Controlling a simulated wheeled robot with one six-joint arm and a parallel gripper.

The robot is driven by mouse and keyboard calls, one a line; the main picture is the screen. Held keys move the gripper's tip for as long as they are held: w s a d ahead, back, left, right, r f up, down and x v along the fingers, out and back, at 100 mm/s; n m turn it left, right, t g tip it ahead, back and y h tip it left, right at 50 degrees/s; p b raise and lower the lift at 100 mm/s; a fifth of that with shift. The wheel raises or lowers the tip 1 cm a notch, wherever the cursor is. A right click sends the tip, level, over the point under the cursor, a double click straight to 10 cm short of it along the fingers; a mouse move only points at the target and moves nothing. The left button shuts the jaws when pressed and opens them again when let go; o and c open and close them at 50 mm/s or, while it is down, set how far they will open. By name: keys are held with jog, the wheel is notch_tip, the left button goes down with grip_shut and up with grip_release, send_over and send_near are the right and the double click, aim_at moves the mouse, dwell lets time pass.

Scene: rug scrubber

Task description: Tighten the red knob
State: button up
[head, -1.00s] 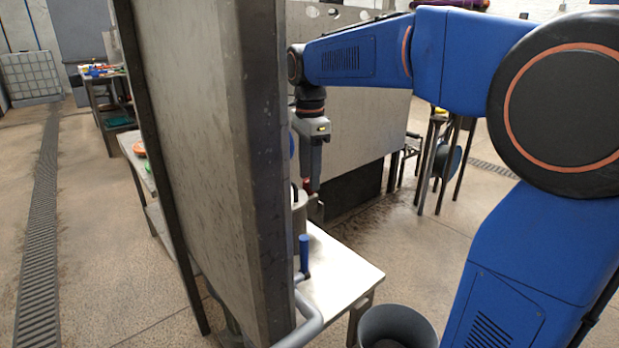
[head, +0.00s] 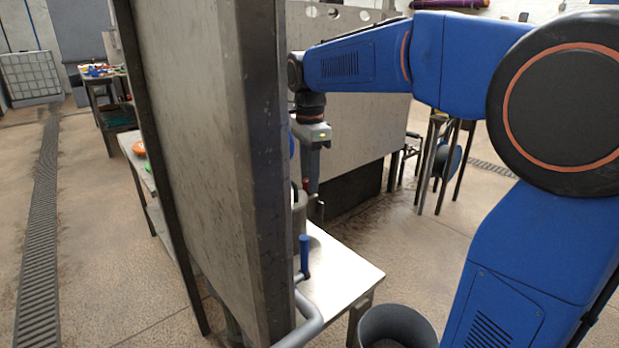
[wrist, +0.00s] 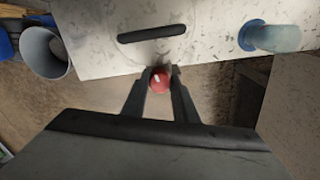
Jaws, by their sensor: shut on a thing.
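The red knob (wrist: 160,80) shows in the wrist view between my two fingertips. My gripper (wrist: 161,73) is shut on it, with one finger on each side. In the head view my gripper (head: 313,188) points down beside a grey metal cylinder (head: 299,212), and a small bit of red shows at its fingertips. Most of the knob is hidden there by the fingers, and I cannot see its stem.
A grey upright panel (head: 205,150) stands left of my arm. A blue-handled crank (head: 304,255) is above a pale bench top (head: 340,262). A grey bucket (head: 397,325) sits on the floor in front. The wrist view shows a black bar handle (wrist: 152,33) nearby.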

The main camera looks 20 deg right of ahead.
jog(key=n, duration=0.4)
jog(key=shift+n, duration=2.2)
jog(key=o, duration=1.1)
jog(key=shift+c, duration=0.2)
notch_tip(320, 180, up, 17)
jog(key=shift+r, duration=0.2)
